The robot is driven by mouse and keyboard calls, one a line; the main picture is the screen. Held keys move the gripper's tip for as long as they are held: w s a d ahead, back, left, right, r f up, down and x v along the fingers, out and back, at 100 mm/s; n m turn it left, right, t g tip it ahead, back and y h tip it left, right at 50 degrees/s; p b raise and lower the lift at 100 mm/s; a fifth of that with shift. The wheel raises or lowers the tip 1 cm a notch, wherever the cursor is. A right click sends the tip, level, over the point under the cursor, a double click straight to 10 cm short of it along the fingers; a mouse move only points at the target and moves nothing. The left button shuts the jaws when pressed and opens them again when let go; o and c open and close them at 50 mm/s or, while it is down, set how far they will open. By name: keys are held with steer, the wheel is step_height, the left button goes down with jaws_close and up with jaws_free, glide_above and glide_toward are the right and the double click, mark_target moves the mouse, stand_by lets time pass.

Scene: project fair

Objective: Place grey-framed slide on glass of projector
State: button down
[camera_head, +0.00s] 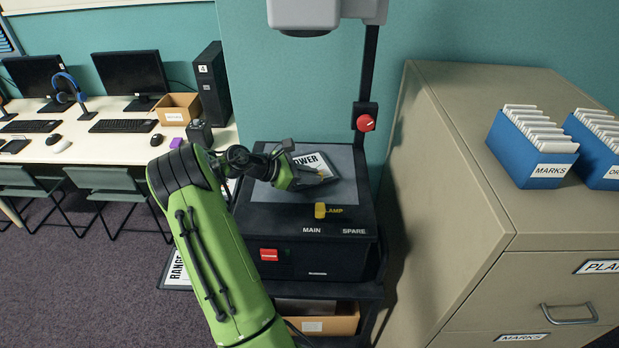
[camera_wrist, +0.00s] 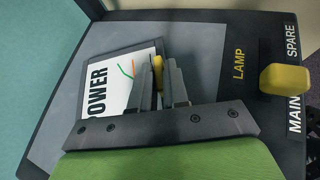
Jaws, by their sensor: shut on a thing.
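The grey-framed slide (camera_head: 325,177) has a white face with the word "POWER" and shows in the wrist view (camera_wrist: 108,88) with a coloured line on it. My gripper (camera_head: 304,178) is shut on the slide's edge; in the wrist view a small yellow piece shows between the fingers (camera_wrist: 160,82). The slide is over the grey glass (camera_head: 345,155) of the projector (camera_head: 310,265), turned askew to its edges. I cannot tell whether it touches the glass. The gripper and arm hide part of the slide and glass.
A yellow knob marked "LAMP" (camera_head: 320,210) stands at the glass's front edge. The projector's post (camera_head: 369,70) and head (camera_head: 303,12) rise behind. A filing cabinet (camera_head: 440,180) stands close right. A slide marked "RANGE" (camera_head: 178,268) is low at left.

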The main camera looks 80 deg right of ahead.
steer(key=shift+w+f, duration=0.1)
steer(key=c, duration=1.1)
jaws_free()
steer(key=shift+f, duration=0.1)
